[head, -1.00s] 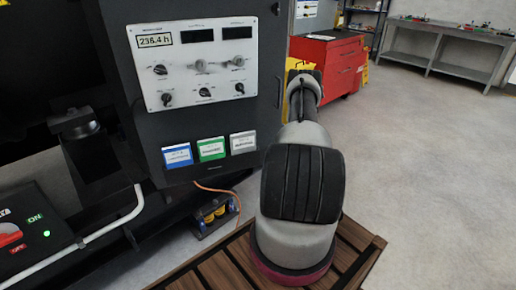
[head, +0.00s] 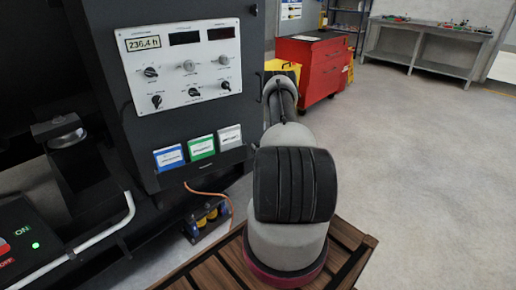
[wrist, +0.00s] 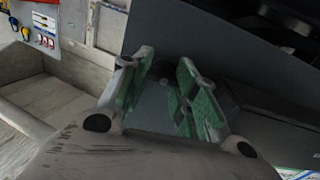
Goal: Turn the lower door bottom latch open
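A dark grey cabinet (head: 112,62) with a control panel stands at the left of the head view. I cannot make out the lower door's bottom latch in either view. In the wrist view, my gripper (wrist: 165,66) has its two green-padded fingers apart, in front of a dark grey panel (wrist: 215,32). A small dark shape shows near the fingertips, too unclear to name. I see nothing clearly held between the fingers. In the head view my arm reaches away along the cabinet's right side and hides my gripper.
A red tool chest (head: 306,72) and a yellow item stand behind my arm. A grey workbench (head: 425,43) is at the back right. A black box with a green light (head: 30,240) and a white pipe are at the left. The floor at the right is clear.

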